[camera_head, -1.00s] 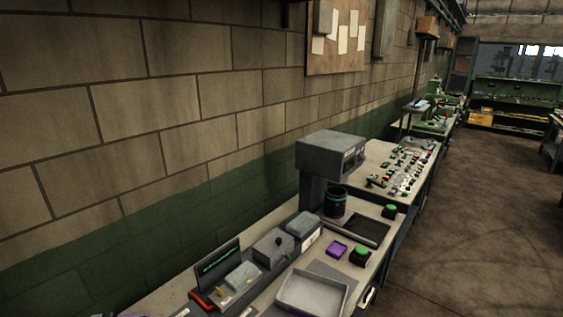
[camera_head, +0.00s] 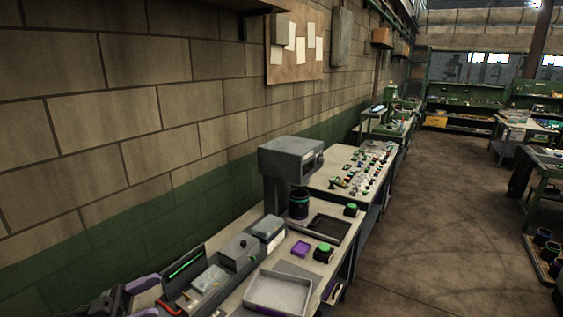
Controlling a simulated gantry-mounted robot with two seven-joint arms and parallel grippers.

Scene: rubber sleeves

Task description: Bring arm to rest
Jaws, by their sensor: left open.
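My left gripper (camera_head: 146,298) shows in the bottom left corner of the head view, dark with purple fingers. It is open, and nothing shows between its fingers. It is at the left end of the near workbench, close to a dark panel with a green lit strip (camera_head: 186,266); I cannot tell whether they touch. Most of my left arm is cut off by the frame edge. My right gripper is out of view.
A wall stands behind. Open floor (camera_head: 430,220) lies right.

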